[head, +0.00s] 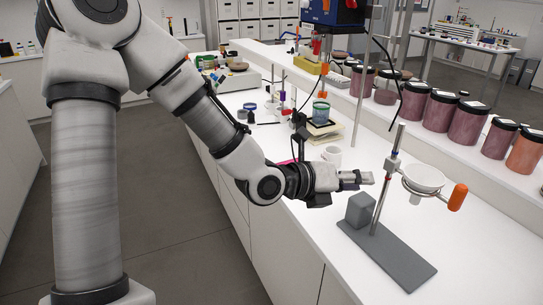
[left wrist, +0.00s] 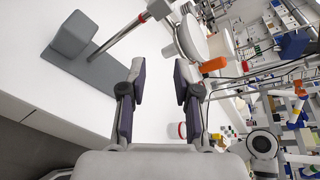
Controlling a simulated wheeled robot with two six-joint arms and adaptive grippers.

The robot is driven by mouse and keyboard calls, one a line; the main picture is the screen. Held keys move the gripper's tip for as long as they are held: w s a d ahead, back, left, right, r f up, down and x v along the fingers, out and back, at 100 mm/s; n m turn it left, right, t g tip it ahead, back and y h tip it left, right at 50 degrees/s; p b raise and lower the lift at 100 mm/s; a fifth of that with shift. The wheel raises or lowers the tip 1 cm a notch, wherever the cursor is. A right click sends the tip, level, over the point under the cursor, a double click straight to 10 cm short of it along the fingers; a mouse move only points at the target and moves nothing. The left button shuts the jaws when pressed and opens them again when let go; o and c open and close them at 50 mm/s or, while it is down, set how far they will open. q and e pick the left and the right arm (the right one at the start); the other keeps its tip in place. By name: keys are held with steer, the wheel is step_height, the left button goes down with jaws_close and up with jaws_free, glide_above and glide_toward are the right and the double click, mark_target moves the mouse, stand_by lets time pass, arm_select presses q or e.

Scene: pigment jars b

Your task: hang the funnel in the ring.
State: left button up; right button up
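The white funnel (head: 425,176) sits in the ring (head: 407,187) of the stand, with its stem pointing down below the ring. An orange handle (head: 457,197) sticks out on the right of the funnel and ring; which of them it belongs to is hard to tell. The ring is clamped to a metal rod (head: 383,190) on a grey base (head: 400,262). My left gripper (head: 362,179) is left of the rod, apart from the funnel. In the left wrist view its fingers (left wrist: 158,82) are apart with nothing between them, and the funnel (left wrist: 191,38) shows beyond. My right gripper is out of view.
A grey block (head: 360,210) stands on the base. Dark-lidded pigment jars (head: 468,122) line the raised shelf. The white counter (head: 490,245) is bare right of the stand.

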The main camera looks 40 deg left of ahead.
arm_select(q)
steer(key=s+f+n+g+y, duration=0.25)
steer(key=f+n, duration=0.45)
steer(key=f, duration=0.5)
steer(key=s+f+n+g+y, duration=0.1)
steer(key=s+f+n+g, duration=0.3)
steer(key=f+n, duration=0.55)
steer(key=s+f+n+g+y, duration=0.2)
steer(key=s+f+n+g, duration=0.5)
steer(key=s+f+n, duration=0.7)
steer(key=s+f, duration=0.6)
steer(key=shift+s+a+f, duration=0.15)
steer(key=shift+a+f, duration=0.15)
steer(key=shift+f, duration=0.1)
